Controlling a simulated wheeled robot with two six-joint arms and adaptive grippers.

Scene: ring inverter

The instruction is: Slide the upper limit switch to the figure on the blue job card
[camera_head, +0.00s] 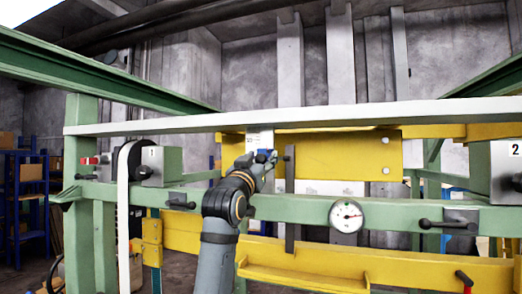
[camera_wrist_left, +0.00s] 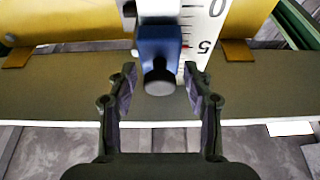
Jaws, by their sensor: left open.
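In the left wrist view, a blue switch block (camera_wrist_left: 158,45) with a dark round knob (camera_wrist_left: 160,78) sits beside a white scale (camera_wrist_left: 204,28), which shows the figures 0 and 5. The small red mark on the scale is close to the 5. My left gripper (camera_wrist_left: 160,90) is open, its two fingers on either side of the knob with gaps. In the head view my left gripper (camera_head: 267,159) is small, at the yellow plate near the scale (camera_head: 260,139). No blue job card can be made out. My right gripper is not in view.
A long pale bar (camera_head: 300,117) crosses above the gripper. A dark vertical bar (camera_head: 290,180) stands just right of it. The green rail (camera_head: 400,212) below carries a round dial gauge (camera_head: 347,215) and black-handled levers (camera_head: 448,224). A yellow beam (camera_head: 310,265) runs lower down.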

